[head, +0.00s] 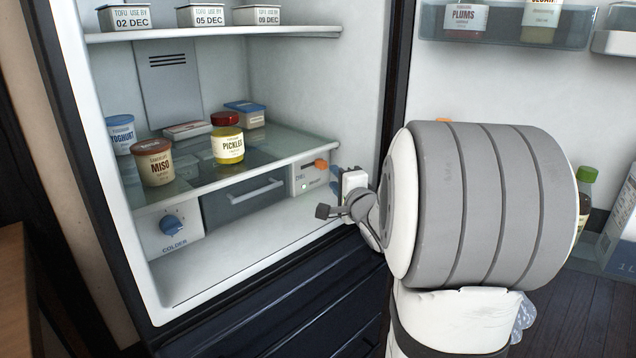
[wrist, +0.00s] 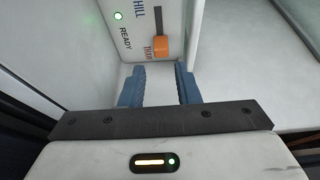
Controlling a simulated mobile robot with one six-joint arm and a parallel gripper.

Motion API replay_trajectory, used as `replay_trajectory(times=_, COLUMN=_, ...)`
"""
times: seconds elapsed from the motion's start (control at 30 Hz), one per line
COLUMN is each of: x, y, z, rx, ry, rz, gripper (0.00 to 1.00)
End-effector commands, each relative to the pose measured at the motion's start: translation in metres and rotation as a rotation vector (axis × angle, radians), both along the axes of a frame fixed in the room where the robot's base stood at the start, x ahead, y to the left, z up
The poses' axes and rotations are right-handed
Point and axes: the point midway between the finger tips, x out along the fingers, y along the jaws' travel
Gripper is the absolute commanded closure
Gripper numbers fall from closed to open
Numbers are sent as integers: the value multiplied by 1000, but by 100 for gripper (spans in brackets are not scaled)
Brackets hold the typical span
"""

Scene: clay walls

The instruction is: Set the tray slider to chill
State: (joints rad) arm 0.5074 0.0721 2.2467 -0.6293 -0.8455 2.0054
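The tray slider's orange knob (head: 321,164) is on a white panel (head: 310,180) at the right end of the drawer under the glass shelf. In the wrist view the knob (wrist: 162,47) sits at one end of a dark slot, beside a partly cut-off word that seems to read THAW. The letters HILL (wrist: 154,12) stand by the slot's other end. A green light (wrist: 118,16) glows by the word READY. My gripper (wrist: 158,82) is open, its blue fingers apart and empty, just short of the panel with the knob ahead between them.
A drawer with a bar handle (head: 257,189) and a blue COLDER dial (head: 171,224) are left of the panel. A pickles jar (head: 228,145) and a miso tub (head: 153,166) stand on the glass shelf (head: 200,178) above. The fridge's side wall is close on the right.

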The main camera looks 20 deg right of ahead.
Motion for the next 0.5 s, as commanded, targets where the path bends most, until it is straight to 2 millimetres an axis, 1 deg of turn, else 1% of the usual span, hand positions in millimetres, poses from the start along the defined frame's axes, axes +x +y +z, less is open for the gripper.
replay_trajectory(times=0.13, x=14, y=-1, z=-2, rx=13, ry=-11, rz=8, gripper=71)
replay_trajectory(times=0.4, x=57, y=-2, z=-3, rx=12, ry=-10, rz=7, gripper=71)
replay_trajectory(times=0.5, x=69, y=-3, z=-1, rx=12, ry=-10, rz=6, gripper=71)
